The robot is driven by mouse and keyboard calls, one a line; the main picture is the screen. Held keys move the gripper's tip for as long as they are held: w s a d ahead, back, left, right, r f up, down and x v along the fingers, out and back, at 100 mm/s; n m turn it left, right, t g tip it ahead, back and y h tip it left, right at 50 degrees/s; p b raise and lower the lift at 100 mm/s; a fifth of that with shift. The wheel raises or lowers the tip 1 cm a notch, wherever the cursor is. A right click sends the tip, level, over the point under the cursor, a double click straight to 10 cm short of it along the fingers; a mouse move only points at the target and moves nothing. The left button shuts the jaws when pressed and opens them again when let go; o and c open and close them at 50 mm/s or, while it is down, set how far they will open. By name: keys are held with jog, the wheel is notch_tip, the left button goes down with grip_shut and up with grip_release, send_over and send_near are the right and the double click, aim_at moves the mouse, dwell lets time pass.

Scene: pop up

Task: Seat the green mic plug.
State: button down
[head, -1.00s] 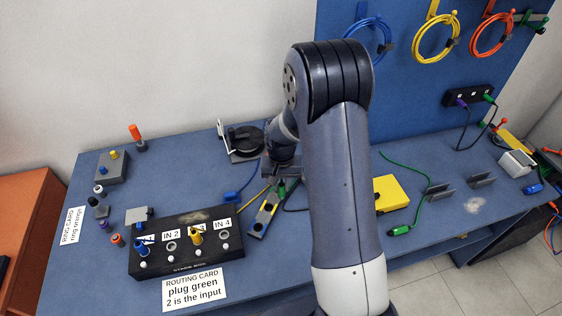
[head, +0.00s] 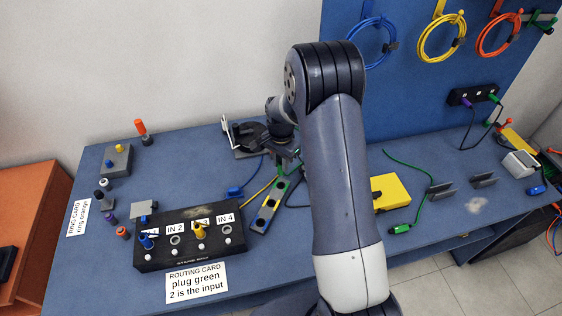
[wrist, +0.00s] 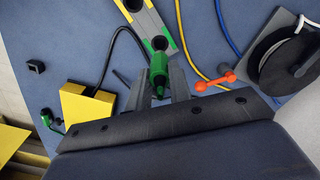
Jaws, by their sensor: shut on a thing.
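My gripper (wrist: 158,90) is shut on the green mic plug (wrist: 158,68), which hangs between the two grey fingers in the wrist view. In the head view my gripper (head: 283,152) is behind the far end of the grey holder bar (head: 258,217), with a bit of green below it. In the wrist view a dark hole of the bar (wrist: 152,22) shows just beyond the plug; the plug looks clear of it. The black stage box (head: 160,256) stands left of the bar. Blue sits at IN 1 and yellow at IN 3. The IN 2 socket (head: 175,240) is empty.
The routing card (head: 196,281) reads "plug green, 2 is the input". A black reel (head: 248,138) stands behind my gripper, and a yellow box (head: 391,190) is right of my arm. Loose cables cross near the bar. Small knobs and a grey block (head: 117,160) are at left.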

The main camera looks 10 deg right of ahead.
aim_at(281, 175)
jog(key=shift+f+b, duration=1.8)
jog(key=shift+f, duration=0.45)
jog(key=shift+f+b, duration=0.15)
jog(key=shift+b, duration=0.25)
jog(key=shift+f+b, duration=0.9)
jog(key=shift+f, duration=0.2)
jog(key=c, duration=1.2)
grip_release()
jog(key=shift+r, duration=0.15)
notch_tip(281, 175, up, 11)
jog(key=shift+f+b, duration=0.15)
jog(key=shift+b, duration=0.45)
